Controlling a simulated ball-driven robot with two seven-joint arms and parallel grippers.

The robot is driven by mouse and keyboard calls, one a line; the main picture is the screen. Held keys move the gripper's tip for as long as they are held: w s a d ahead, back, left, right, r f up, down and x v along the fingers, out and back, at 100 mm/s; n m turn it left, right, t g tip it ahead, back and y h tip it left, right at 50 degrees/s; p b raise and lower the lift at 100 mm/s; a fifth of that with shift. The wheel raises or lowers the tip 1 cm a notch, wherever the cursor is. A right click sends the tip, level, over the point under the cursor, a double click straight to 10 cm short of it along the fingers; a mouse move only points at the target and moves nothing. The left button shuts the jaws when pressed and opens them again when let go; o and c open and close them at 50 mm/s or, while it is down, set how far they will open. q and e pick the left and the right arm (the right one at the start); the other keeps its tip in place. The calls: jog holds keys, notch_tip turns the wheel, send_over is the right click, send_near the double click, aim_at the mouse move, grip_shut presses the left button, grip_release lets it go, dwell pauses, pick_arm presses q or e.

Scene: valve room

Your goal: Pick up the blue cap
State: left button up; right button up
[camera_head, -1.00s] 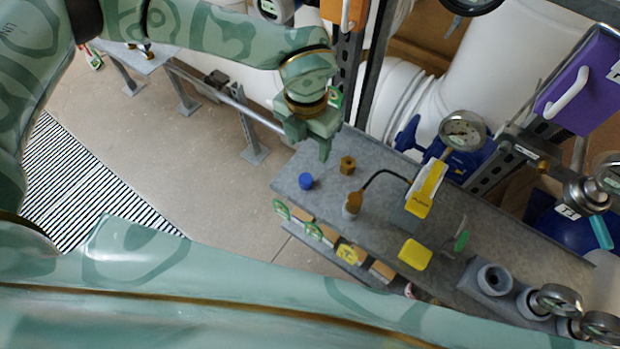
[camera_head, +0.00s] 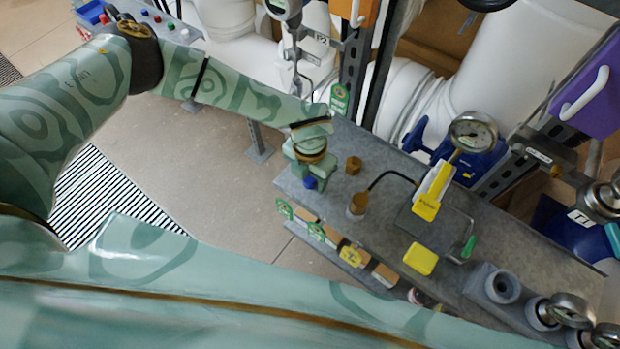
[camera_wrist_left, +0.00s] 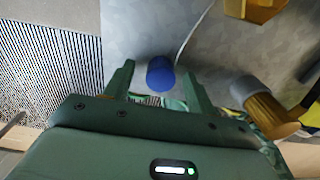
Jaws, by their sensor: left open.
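The blue cap (camera_head: 310,182) sits on the grey metal bench (camera_head: 330,205) near its left end. My left gripper (camera_head: 308,178) is right over the cap in the head view and partly hides it. In the left wrist view the cap (camera_wrist_left: 160,73) shows as a blue cylinder between the two green fingers of my open left gripper (camera_wrist_left: 158,85), at about fingertip distance. There are gaps on both sides of it; I cannot tell the exact height of the fingers over the bench. My right gripper is not in view.
A brass hex fitting (camera_head: 353,165) stands close to the right of the cap. The bench's left edge is near.

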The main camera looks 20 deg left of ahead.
pick_arm(q)
jog(key=shift+f, duration=0.2)
jog(key=shift+c, duration=0.3)
jog(key=c, duration=0.9)
jog(key=shift+r, duration=0.15)
jog(key=shift+r, duration=0.25)
notch_tip(320, 180, up, 2)
jog(key=shift+r+p, duration=0.2)
jog(key=shift+p, duration=0.1)
jog(key=s+d+r, duration=0.2)
jog(key=s+r, duration=0.1)
jog(key=s, duration=0.1)
jog(key=s+d+r, duration=0.2)
jog(key=s+r, duration=0.1)
jog(key=s, duration=0.1)
jog(key=s+d+r, duration=0.2)
jog(key=s+r, duration=0.2)
jog(key=shift+s+p, duration=0.4)
